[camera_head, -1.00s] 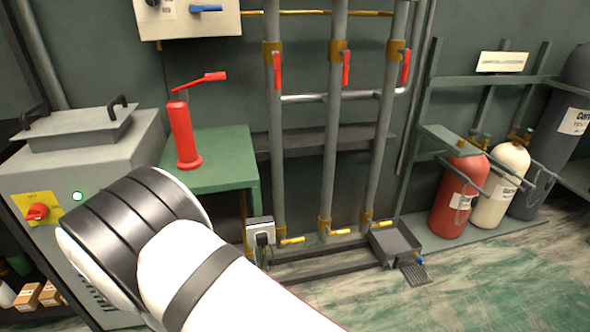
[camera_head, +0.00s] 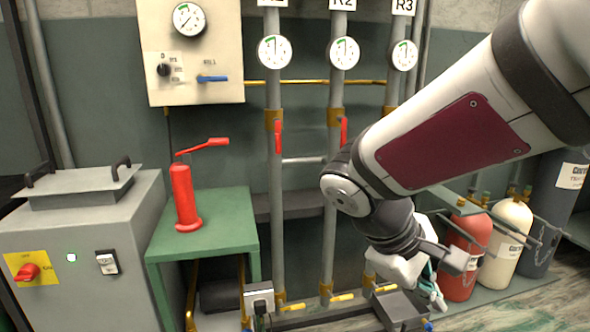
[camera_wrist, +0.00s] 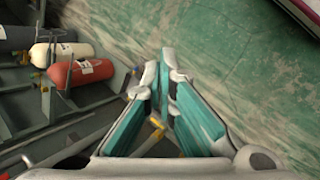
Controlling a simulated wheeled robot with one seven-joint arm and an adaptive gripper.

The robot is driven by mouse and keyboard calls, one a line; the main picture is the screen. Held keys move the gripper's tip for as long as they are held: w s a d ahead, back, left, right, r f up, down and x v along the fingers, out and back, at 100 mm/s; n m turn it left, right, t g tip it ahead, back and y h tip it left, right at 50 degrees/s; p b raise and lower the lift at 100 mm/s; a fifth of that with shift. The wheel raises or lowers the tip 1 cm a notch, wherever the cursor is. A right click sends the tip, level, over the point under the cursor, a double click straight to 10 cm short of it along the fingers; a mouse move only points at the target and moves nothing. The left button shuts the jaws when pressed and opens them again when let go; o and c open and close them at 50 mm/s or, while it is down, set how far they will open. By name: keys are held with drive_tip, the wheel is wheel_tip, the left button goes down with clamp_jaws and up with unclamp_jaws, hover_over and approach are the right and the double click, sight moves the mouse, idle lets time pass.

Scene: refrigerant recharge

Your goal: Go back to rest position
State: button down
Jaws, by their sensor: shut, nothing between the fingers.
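My gripper (camera_wrist: 170,85) is shut and empty, its teal-padded fingers meeting at the tips in the wrist view. In the head view my gripper (camera_head: 434,285) hangs at lower right, pointing down, in front of the red gas cylinder (camera_head: 461,250) and near the grey tray (camera_head: 402,310). My arm reaches in from the upper right and hides part of the right pipes. In the wrist view the floor (camera_wrist: 215,45) lies beyond the fingertips.
A red hand pump (camera_head: 184,198) stands on a green table (camera_head: 205,225), beside a grey machine cabinet (camera_head: 75,235). Vertical pipes (camera_head: 274,180) with gauges and red-handled valves line the wall. A white cylinder (camera_head: 507,235) and a dark cylinder (camera_head: 550,215) stand at right.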

drive_tip(key=s+a+r+m+y, duration=0.1)
drive_tip(key=s+m+y, duration=0.65)
drive_tip(key=s, duration=1.45)
wheel_tip(320, 180, up, 32)
drive_tip(key=t+p, duration=0.3)
drive_tip(key=p, duration=2.7)
drive_tip(key=shift+w+h, duration=0.15)
drive_tip(key=shift+h, duration=0.2)
